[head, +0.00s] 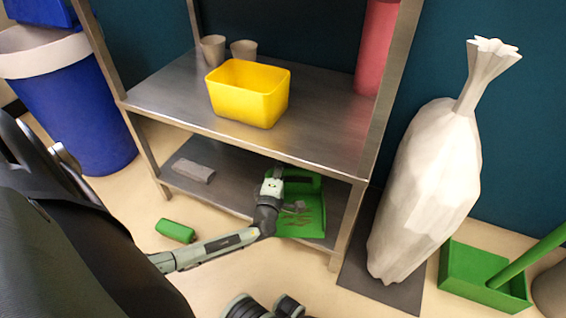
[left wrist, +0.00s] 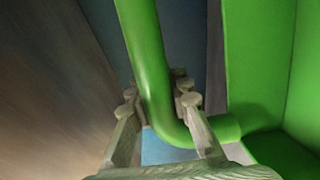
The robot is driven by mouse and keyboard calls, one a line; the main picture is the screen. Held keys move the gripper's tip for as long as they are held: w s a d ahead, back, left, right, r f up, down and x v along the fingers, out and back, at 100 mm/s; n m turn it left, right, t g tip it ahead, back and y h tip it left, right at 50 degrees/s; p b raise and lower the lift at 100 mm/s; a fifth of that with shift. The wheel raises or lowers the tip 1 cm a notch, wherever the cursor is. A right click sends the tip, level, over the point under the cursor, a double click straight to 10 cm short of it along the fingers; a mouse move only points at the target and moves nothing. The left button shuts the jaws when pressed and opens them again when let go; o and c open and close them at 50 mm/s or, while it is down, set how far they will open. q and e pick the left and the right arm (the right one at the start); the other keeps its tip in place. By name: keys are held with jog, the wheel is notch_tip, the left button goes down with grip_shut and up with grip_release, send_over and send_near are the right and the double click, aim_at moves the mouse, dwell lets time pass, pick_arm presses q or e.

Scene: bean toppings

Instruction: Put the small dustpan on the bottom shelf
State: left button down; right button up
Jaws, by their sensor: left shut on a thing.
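The small green dustpan (head: 307,222) is at the right part of the bottom shelf (head: 232,197), with some brown debris in its pan. From the head view I cannot tell whether it rests fully on the shelf. My left gripper (head: 275,180) reaches in over the bottom shelf at the dustpan's left side. In the left wrist view the fingers of my left gripper (left wrist: 160,110) are around the green dustpan handle (left wrist: 145,60), and the pan (left wrist: 255,60) is to the right.
A yellow bin (head: 248,95), two cups (head: 213,50) and a red cylinder (head: 376,45) stand on the upper shelf (head: 180,95). A grey block (head: 193,171) lies on the bottom shelf. A green block (head: 175,231) is on the floor. A white sack (head: 425,190) stands right, near a larger green dustpan (head: 470,275).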

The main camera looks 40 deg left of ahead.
pick_arm(q)
jog(key=shift+f, duration=0.45)
jog(key=c, duration=1.3)
grip_release()
jog(key=shift+s+f, duration=0.1)
